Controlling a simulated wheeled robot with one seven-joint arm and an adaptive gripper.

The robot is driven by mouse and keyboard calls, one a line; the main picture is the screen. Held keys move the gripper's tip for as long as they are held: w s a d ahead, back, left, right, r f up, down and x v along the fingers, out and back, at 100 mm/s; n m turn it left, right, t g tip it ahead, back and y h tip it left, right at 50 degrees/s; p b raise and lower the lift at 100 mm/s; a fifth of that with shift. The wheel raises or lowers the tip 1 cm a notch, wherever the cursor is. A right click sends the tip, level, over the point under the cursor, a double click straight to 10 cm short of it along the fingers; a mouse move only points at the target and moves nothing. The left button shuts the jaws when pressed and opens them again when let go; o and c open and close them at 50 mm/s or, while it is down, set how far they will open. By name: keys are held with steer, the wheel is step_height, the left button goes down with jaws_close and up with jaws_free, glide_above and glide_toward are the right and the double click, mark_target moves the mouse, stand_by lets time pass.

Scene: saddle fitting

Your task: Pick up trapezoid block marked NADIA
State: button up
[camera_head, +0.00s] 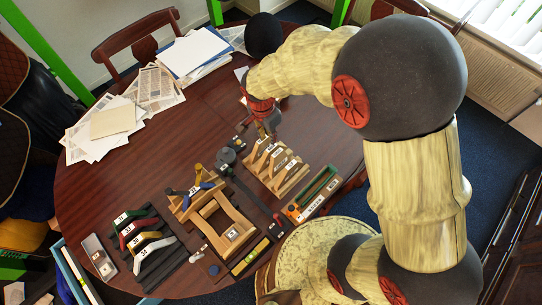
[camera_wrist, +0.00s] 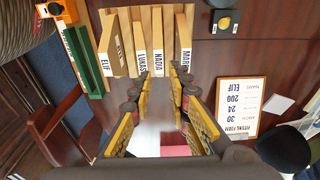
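The trapezoid block marked NADIA (camera_wrist: 158,38) is a pale wooden block standing in a row, between the blocks marked LUKAS (camera_wrist: 140,38) and MARI-something (camera_wrist: 183,36). The block marked ELIF (camera_wrist: 112,46) is at the left of the row. The row of wooden blocks also shows in the head view (camera_head: 277,163), where I cannot read the names. My gripper (camera_wrist: 156,88) is open and empty, with its fingertips just short of the row's labelled ends. In the head view my gripper (camera_head: 264,124) is behind the row, above the table.
A fitting form (camera_wrist: 241,106) naming ELIF lies to the right in the wrist view. A green and orange level-like tool (camera_head: 312,193) lies right of the row. Dark-based colored pieces (camera_head: 140,235) and a wooden frame (camera_head: 225,225) are left. Papers (camera_head: 155,88) cover the far left.

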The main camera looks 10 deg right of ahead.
mark_target(271, 147)
steer(key=f, duration=0.2)
steer(key=f+b, duration=0.1)
steer(key=f, duration=0.4)
steer(key=shift+w+d+f, duration=0.1)
steer(key=shift+d+f, duration=0.1)
steer(key=shift+d, duration=0.15)
steer(key=shift+c, duration=0.3)
steer(key=c, duration=0.4)
steer(key=shift+r, duration=0.1)
jaws_close()
